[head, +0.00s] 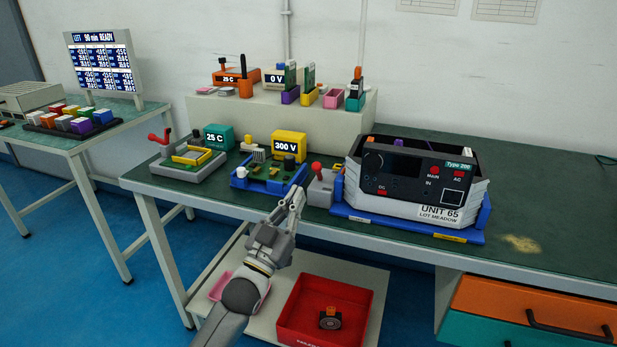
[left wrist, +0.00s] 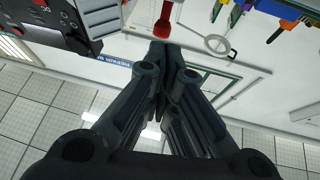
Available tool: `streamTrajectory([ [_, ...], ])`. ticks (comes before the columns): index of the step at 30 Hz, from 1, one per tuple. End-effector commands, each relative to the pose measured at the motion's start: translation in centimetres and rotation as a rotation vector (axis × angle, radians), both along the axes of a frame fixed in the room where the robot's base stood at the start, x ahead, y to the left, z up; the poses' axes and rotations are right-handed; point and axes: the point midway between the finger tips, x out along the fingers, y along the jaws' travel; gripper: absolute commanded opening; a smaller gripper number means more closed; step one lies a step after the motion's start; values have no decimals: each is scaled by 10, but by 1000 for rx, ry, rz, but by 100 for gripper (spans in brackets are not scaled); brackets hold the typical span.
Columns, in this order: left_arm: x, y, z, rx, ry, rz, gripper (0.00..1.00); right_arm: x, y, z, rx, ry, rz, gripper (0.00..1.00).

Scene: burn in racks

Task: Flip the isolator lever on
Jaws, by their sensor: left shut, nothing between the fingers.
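The isolator looks to be a small grey box (head: 320,190) on the green bench, just left of the blue tray under the Unit 65 device. Its lever has a red knob (head: 316,167) that stands up from the box. I cannot tell from its pose whether it is on or off. My left gripper (head: 296,197) is shut and empty, at the bench's front edge, a little left of and in front of the box. In the left wrist view a red lever (left wrist: 163,20) shows just beyond the shut fingertips (left wrist: 161,48); contact cannot be made out. My right gripper is not shown.
The Unit 65 device (head: 412,190) stands close to the lever's right. A blue board tray (head: 268,178) with a yellow 300 V block (head: 289,145) is close on its left. A grey fixture with a red-handled clamp (head: 160,138) is further left. A red bin (head: 333,310) sits below.

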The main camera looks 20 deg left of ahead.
Motion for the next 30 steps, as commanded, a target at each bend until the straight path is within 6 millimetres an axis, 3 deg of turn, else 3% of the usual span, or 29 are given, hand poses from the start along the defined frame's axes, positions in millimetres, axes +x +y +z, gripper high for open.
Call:
streamTrajectory([
  [6,32,-7,17,0,-3,-1,0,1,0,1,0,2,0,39],
  [12,50,-11,26,-1,0,0,0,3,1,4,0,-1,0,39],
  [30,58,-13,29,1,2,-1,0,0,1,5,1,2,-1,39],
])
